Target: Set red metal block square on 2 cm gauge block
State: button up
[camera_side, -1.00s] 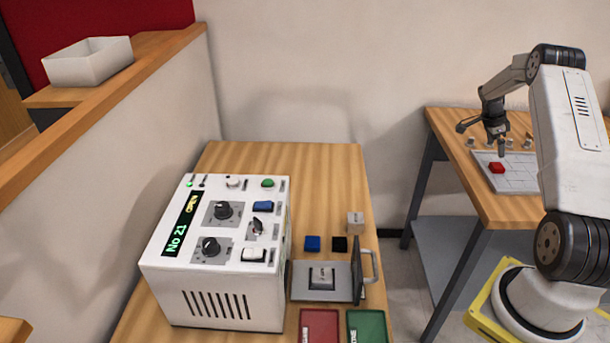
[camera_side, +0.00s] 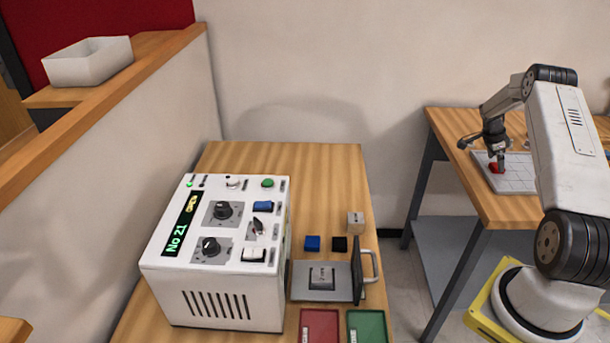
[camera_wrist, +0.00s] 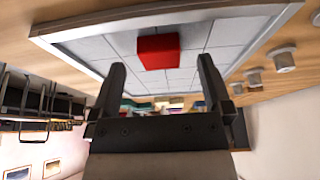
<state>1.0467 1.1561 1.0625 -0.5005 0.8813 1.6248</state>
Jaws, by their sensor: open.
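The red metal block (camera_side: 495,168) lies on the grey gridded plate (camera_side: 520,182) on the right-hand table. My gripper (camera_side: 496,160) is over it in the side view, its fingers close to the block and partly covering it. In the wrist view the red block (camera_wrist: 159,52) sits beyond the two fingertips, roughly midway between them. My gripper (camera_wrist: 160,65) is open and empty there. In the side view a small block (camera_side: 322,277) sits in the grey tray of the open-doored fixture beside the marker; I cannot tell whether it is the 2 cm gauge block.
The white laser marker (camera_side: 215,255) stands on the left table. A blue block (camera_side: 312,243), a black block (camera_side: 339,244) and a light cube (camera_side: 355,222) are near the fixture (camera_side: 310,292). Red (camera_side: 322,322) and green (camera_side: 368,325) trays lie in front.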

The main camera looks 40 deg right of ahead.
jog(key=shift+x, duration=0.9)
jog(key=shift+c, duration=0.2)
grip_shut()
jog(key=shift+r, duration=0.1)
